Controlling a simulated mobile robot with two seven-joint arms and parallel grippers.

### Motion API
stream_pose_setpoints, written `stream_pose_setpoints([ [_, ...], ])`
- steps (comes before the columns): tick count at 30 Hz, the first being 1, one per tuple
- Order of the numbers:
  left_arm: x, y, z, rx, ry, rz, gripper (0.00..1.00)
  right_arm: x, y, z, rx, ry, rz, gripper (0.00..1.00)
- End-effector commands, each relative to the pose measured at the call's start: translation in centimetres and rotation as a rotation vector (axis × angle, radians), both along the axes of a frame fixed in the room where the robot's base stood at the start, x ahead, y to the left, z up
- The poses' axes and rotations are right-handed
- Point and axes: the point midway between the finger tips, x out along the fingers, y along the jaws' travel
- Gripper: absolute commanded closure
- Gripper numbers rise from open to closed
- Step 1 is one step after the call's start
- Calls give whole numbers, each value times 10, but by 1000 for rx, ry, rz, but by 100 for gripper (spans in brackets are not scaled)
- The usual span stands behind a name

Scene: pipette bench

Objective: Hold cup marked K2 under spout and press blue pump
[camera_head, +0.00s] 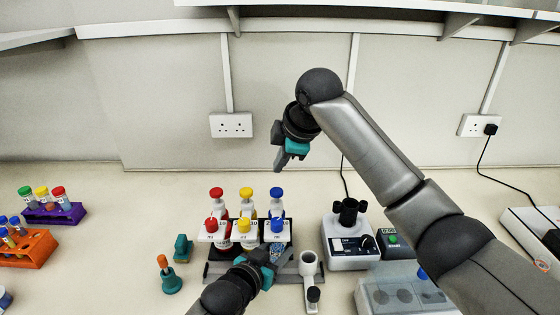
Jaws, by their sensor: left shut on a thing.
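The blue pump (277,192) stands at the right end of a row with a red pump (216,193) and a yellow pump (247,193). Blue, yellow and red knobs show in front of them on white labelled blocks.
A white device (350,246) and a grey holder (309,274) stand right of the pumps. A teal-based item (170,278) stands left. Tube racks, purple (66,218) and orange (38,251), are far left. A clear box (380,296) is front right. The bench behind the pumps is free.

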Motion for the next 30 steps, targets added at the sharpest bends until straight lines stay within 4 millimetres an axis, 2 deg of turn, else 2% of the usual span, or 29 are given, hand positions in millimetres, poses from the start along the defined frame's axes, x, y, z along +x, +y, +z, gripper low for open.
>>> stream_pose_setpoints([
  [5,-6,0,1,0,2,-1,100,0,0,6,0,0,0,100],
  [30,-66,0,1,0,1,0,100,0,0,43,0,0,0,100],
])
